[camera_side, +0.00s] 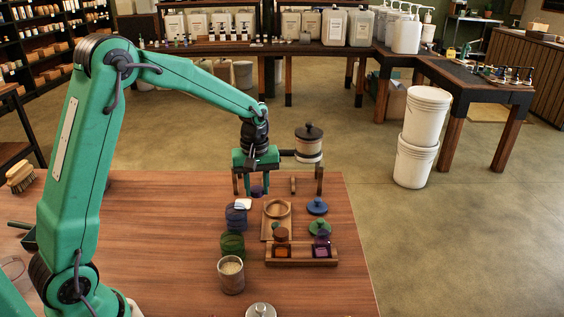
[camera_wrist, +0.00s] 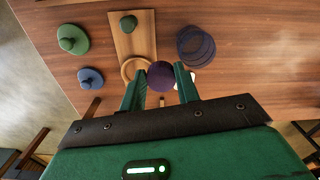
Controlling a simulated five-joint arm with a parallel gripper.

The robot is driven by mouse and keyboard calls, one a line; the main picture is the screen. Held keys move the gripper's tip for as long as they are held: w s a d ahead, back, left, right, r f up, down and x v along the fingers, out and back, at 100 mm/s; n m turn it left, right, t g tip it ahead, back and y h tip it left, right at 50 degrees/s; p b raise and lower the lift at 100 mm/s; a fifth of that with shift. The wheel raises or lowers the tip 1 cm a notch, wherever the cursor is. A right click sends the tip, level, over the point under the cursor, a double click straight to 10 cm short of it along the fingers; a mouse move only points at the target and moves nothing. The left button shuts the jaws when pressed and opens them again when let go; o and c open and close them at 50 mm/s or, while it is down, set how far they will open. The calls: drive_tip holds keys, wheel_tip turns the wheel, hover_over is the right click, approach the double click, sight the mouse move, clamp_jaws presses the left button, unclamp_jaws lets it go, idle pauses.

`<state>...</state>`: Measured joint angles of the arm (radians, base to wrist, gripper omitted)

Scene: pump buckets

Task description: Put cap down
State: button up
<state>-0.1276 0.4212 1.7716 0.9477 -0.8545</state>
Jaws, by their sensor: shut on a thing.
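My gripper (camera_side: 256,186) is shut on a small dark purple cap (camera_side: 257,191) near the far edge of the wooden table. In the wrist view the purple cap (camera_wrist: 161,76) sits between the two green fingers (camera_wrist: 160,88). The cap looks close to the tabletop; I cannot tell whether it touches. Nearer the front, a wooden board (camera_side: 266,225) carries a wooden ring (camera_side: 277,208), which the wrist view shows just left of the cap (camera_wrist: 127,68).
A blue lid (camera_side: 317,206) and green lid (camera_side: 320,228) lie right of the board. A wooden tray (camera_side: 301,260) lies in front. A lidded canister (camera_side: 308,147) stands behind right.

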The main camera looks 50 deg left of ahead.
drive_tip(key=a+f, duration=0.2)
drive_tip(key=a, duration=0.1)
drive_tip(key=w+a+f, duration=0.1)
drive_tip(key=a+f, duration=0.1)
drive_tip(key=a, duration=0.1)
drive_tip(key=w+a+f, duration=0.1)
drive_tip(key=a+f, duration=0.1)
drive_tip(key=a, duration=0.2)
drive_tip(key=shift+w, duration=0.1)
drive_tip(key=shift+f, duration=2.05)
drive_tip(key=shift+f, duration=0.15)
drive_tip(key=o, duration=1)
wheel_tip(320, 180, up, 12)
drive_tip(key=shift+r, duration=0.2)
